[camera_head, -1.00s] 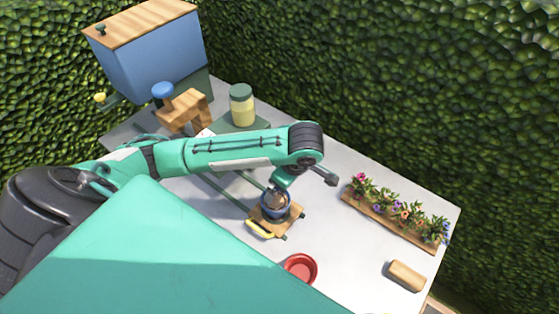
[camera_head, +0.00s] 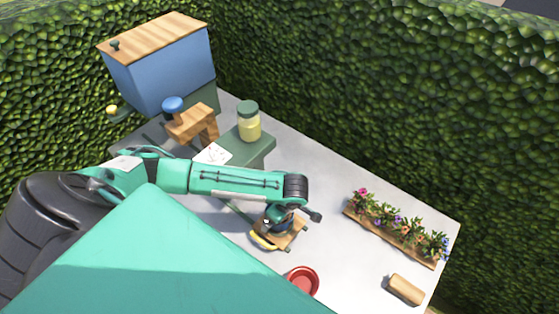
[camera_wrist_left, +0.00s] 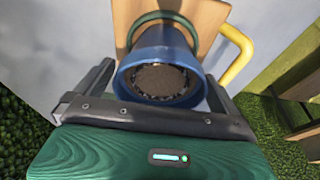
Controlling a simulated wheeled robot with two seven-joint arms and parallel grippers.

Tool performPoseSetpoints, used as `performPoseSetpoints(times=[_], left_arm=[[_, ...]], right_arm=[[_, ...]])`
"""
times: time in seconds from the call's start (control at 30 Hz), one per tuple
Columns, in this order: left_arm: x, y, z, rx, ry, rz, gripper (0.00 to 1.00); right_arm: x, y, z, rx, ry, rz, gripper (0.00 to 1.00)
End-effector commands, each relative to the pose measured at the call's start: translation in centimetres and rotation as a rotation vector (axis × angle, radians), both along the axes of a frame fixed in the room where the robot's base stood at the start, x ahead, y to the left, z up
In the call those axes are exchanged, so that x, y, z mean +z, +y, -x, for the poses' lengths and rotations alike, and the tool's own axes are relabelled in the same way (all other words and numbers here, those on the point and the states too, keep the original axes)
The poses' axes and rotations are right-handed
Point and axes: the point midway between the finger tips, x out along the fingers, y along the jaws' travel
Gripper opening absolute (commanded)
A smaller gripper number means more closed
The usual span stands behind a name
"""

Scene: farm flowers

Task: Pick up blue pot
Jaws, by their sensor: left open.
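The blue pot (camera_wrist_left: 160,72), filled with dark soil, stands on a wooden board (camera_wrist_left: 120,12) with a yellow handle (camera_wrist_left: 238,58). A green ring lies around its far side in the left wrist view. My left gripper (camera_wrist_left: 160,88) is open, with one finger at each side of the pot; I cannot tell whether they touch it. In the head view my left arm mostly covers the pot, while the board (camera_head: 290,237) shows beside it. My right gripper is not in view.
A red bowl (camera_head: 303,281) is in front of the board. A flower planter (camera_head: 393,237) and a wooden block (camera_head: 406,289) are at the right. A lidded jar (camera_head: 249,122), wooden stand (camera_head: 192,125) and blue box (camera_head: 162,65) are at the back. Hedges border the table.

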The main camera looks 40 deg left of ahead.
Motion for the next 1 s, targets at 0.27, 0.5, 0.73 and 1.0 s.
performPoseSetpoints(times=[0.27,0.5,0.73,1.0], left_arm=[[-0.4,0.1,0.0,-0.001,-0.002,0.001,1.00],[-0.3,0.0,0.0,-0.001,-0.002,0.001,0.53],[-0.3,0.0,-0.1,-0.001,-0.002,0.001,0.43],[1.1,0.0,-0.1,0.000,-0.004,0.003,0.43]], right_arm=[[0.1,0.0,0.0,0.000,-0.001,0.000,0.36],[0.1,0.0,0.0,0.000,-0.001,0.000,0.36],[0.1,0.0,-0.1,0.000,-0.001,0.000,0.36],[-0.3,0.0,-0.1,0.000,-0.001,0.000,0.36]])
